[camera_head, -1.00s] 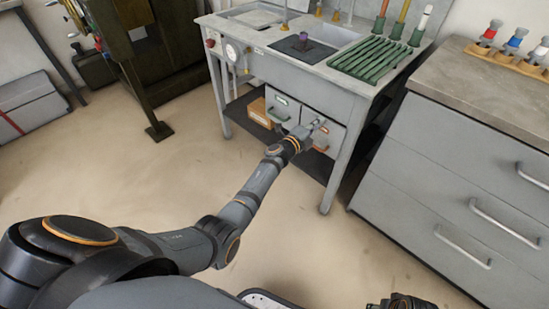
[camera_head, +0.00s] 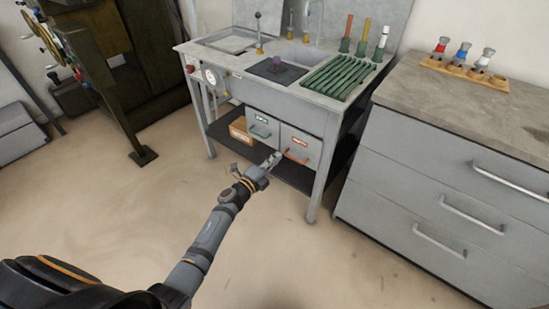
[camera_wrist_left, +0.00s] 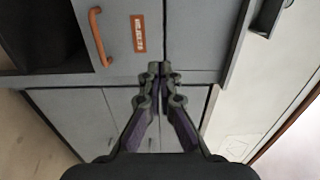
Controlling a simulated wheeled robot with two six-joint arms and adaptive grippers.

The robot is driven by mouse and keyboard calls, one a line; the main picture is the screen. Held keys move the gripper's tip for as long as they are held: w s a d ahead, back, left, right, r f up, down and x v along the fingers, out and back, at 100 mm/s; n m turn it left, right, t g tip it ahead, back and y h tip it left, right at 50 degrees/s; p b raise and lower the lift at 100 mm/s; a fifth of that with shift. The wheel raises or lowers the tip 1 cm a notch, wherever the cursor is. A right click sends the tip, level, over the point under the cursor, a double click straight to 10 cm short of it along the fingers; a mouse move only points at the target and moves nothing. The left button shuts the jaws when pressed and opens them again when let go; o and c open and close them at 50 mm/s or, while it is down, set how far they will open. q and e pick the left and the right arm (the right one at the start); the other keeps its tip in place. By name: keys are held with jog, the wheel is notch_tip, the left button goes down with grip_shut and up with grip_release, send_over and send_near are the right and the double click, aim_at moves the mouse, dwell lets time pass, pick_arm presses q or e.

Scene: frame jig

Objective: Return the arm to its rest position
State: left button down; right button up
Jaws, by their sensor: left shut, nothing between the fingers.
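My left arm reaches from the lower left toward the grey workbench in the head view. My left gripper (camera_head: 271,160) is in front of the bench's lower shelf, by the two grey drawers. It is shut and empty; its closed fingers also show in the left wrist view (camera_wrist_left: 160,72). The drawer with the orange handle (camera_head: 301,145) is just right of and beyond the fingertips. The drawer with the green handle (camera_head: 262,126) is behind it to the left. In the wrist view the orange handle (camera_wrist_left: 99,37) is apart from the fingers. My right gripper is not in view.
A grey drawer cabinet (camera_head: 455,165) stands at the right. A dark machine (camera_head: 95,75) stands at the left. The floor in front is clear.

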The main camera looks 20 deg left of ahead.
pick_arm(q)
jog(key=shift+f, duration=0.15)
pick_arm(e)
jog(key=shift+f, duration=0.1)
